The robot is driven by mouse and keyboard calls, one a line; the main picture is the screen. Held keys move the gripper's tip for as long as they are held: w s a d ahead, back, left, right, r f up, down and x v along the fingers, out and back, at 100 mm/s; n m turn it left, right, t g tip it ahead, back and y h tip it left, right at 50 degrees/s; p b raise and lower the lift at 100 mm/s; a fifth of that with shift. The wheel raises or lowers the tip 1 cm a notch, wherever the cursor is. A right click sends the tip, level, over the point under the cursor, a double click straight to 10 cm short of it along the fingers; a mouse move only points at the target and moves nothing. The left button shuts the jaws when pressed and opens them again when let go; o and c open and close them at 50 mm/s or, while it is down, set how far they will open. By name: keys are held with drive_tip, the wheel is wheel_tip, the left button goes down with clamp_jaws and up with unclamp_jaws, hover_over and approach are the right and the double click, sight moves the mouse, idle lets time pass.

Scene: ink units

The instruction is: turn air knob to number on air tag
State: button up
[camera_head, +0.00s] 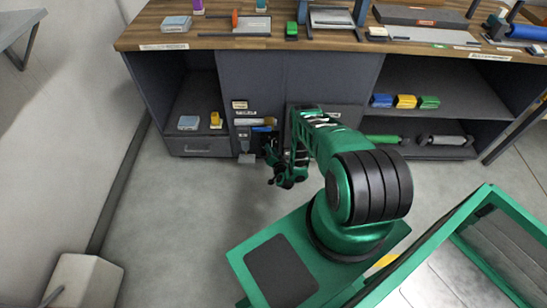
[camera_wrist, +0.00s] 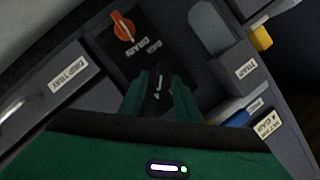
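In the wrist view, a dark knob-like part with a white mark (camera_wrist: 161,84), probably the air knob, lies between the two green fingers of my gripper (camera_wrist: 161,92). The fingers are apart, one on each side of it; whether they touch it is not clear. The lettering above it on the dark panel is too blurred to read surely. I cannot make out an air tag or its number. In the head view, my gripper (camera_head: 270,152) is low at the cabinet front, and my arm hides part of the panel.
An orange knob (camera_wrist: 123,27) marked DRAIN sits up-left of the fingers. A drawer labelled DRIP TRAY (camera_wrist: 68,82) is at left. Blue and white items (camera_wrist: 233,115) stand at right. The workbench (camera_head: 225,43) overhangs open shelves; grey floor (camera_head: 160,220) is free at left.

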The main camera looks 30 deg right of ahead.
drive_tip(key=v, duration=0.8)
drive_tip(key=shift+s, duration=0.35)
